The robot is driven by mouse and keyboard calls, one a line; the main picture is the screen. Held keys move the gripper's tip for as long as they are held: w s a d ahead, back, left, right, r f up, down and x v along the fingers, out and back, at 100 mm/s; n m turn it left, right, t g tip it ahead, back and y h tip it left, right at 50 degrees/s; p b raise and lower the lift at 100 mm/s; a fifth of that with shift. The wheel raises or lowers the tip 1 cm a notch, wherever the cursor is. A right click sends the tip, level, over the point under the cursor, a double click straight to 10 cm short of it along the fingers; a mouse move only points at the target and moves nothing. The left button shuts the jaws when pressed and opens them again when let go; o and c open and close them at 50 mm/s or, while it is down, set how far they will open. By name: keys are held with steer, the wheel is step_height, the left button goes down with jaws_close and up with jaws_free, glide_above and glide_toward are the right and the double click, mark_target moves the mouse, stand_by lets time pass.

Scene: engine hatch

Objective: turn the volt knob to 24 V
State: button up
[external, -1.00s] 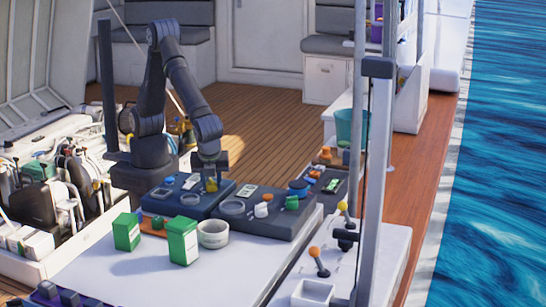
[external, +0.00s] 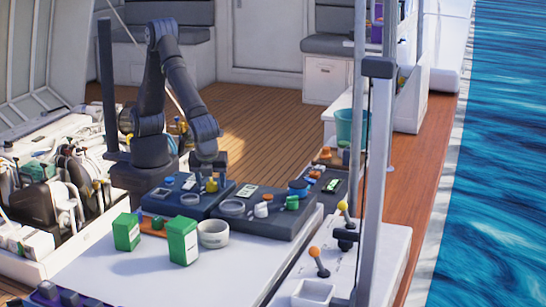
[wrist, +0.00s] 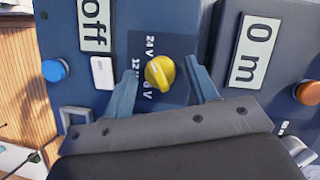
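The yellow volt knob (wrist: 160,73) sits on a dark blue panel, with 24 V, 12 V and another partly covered V marking printed beside it. A small pale mark shows on the knob; its exact setting is hard to read. In the external view the knob (external: 211,186) is a small yellow spot under my gripper (external: 210,172). In the wrist view my gripper (wrist: 164,66) is open, with one blue-grey finger on each side of the knob and a visible gap to each. The fingers appear not to touch it.
On the same panel are an "off" display (wrist: 96,24), a white switch (wrist: 102,73) and a blue button (wrist: 55,70). A neighbouring panel has a "0 m" display (wrist: 253,50) and an orange knob (wrist: 308,93). Green boxes (external: 183,240) and a white bowl (external: 213,234) stand in front.

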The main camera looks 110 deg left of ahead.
steer(key=v, duration=1.7)
steer(key=shift+r, duration=0.2)
steer(key=shift+d, duration=0.1)
steer(key=x, duration=1.7)
steer(key=shift+f, duration=0.25)
